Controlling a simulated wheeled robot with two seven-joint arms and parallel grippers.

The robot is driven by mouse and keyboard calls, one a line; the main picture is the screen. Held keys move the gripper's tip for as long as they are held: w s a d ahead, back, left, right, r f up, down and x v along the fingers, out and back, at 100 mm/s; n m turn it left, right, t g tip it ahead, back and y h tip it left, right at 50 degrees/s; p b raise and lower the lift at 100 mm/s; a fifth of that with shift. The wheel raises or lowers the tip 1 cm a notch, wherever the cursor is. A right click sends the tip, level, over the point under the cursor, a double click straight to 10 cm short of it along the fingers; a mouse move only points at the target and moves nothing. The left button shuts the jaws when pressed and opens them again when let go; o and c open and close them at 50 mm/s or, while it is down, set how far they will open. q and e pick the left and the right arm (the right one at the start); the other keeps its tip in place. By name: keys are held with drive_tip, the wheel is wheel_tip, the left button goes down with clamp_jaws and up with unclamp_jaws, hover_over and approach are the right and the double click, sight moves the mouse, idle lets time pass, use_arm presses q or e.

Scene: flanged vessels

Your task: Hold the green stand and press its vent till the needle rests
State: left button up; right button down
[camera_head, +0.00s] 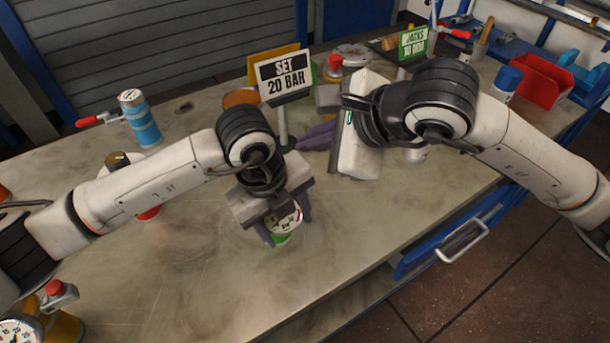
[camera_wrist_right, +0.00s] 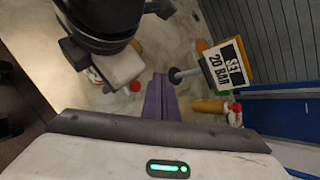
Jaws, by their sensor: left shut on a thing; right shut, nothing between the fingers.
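The green stand (camera_head: 281,239) is low on the bench near the middle of the head view, with a round white dial (camera_head: 286,223) on top. My left gripper (camera_head: 286,229) is shut on it, one purple finger on each side. The gripper covers much of it; I cannot make out the vent or read the needle. My right gripper (camera_head: 316,137) is shut and empty, behind and above the stand, beside the sign post. Its closed purple fingers also show in the right wrist view (camera_wrist_right: 160,98).
A "SET 20 BAR" sign (camera_head: 285,77) stands behind my left gripper. A red-capped vessel (camera_head: 333,66) is farther back. A blue cylinder (camera_head: 142,121) is at the left; a yellow gauge vessel (camera_head: 66,327) is at lower left. A red bin (camera_head: 543,80) is at right.

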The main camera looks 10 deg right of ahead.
drive_tip(key=shift+f, duration=2.6)
drive_tip(key=shift+f, duration=0.1)
drive_tip(key=shift+f, duration=0.35)
drive_tip(key=shift+f, duration=0.55)
idle(2.1)
drive_tip(key=shift+r, duration=1)
drive_tip(key=shift+r, duration=2.55)
